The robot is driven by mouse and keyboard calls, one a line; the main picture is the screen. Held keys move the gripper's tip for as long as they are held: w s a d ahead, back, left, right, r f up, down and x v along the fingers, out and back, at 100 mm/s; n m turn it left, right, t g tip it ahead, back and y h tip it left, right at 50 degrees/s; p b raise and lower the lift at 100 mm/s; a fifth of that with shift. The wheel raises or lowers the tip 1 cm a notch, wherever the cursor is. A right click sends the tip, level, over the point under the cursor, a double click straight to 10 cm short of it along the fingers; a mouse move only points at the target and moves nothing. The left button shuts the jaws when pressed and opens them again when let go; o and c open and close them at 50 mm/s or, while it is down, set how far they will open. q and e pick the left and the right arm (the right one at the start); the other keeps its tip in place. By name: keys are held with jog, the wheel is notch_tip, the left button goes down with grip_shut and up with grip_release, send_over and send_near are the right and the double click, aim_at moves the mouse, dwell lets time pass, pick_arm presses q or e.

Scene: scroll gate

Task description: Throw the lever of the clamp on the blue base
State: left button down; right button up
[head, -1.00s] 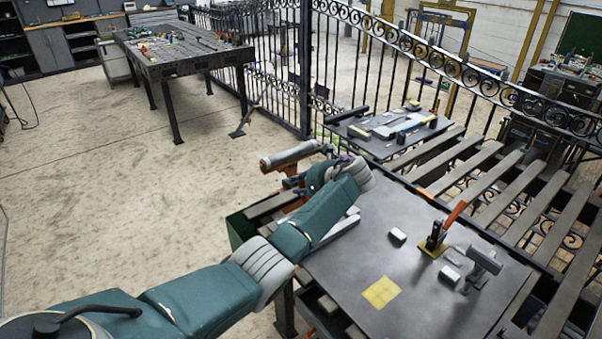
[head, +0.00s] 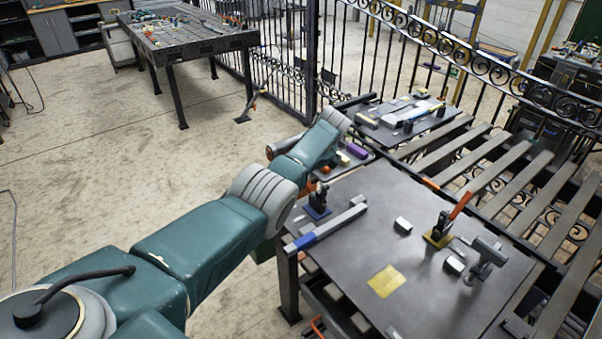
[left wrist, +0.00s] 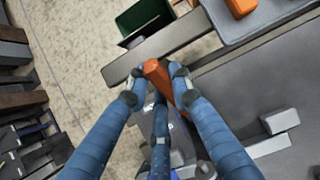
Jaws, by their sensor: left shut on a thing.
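The clamp on the blue base (head: 317,203) stands at the table's left back edge in the head view, partly hidden behind my left arm. Only a little orange of its lever shows there. In the left wrist view, the orange lever (left wrist: 158,77) lies between the blue fingers of my left gripper (left wrist: 157,84), which is shut on it. The clamp's body below the lever is mostly hidden by the gripper. My right gripper is in neither view.
A second clamp on a yellow base (head: 437,239) has its orange lever raised. A grey bar with a blue end (head: 328,226) lies near the blue-based clamp. White blocks (head: 403,225), a yellow square (head: 386,281) and a grey fixture (head: 484,257) are on the table (head: 345,285).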

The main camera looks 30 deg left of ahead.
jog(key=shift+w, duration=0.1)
pick_arm(q)
jog(key=c, duration=1.6)
grip_release()
jog(key=shift+a, duration=0.1)
jog(key=shift+o, duration=0.6)
jog(key=shift+a+f, duration=0.1)
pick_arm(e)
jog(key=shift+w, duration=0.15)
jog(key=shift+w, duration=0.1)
pick_arm(q)
jog(key=v, duration=1.2)
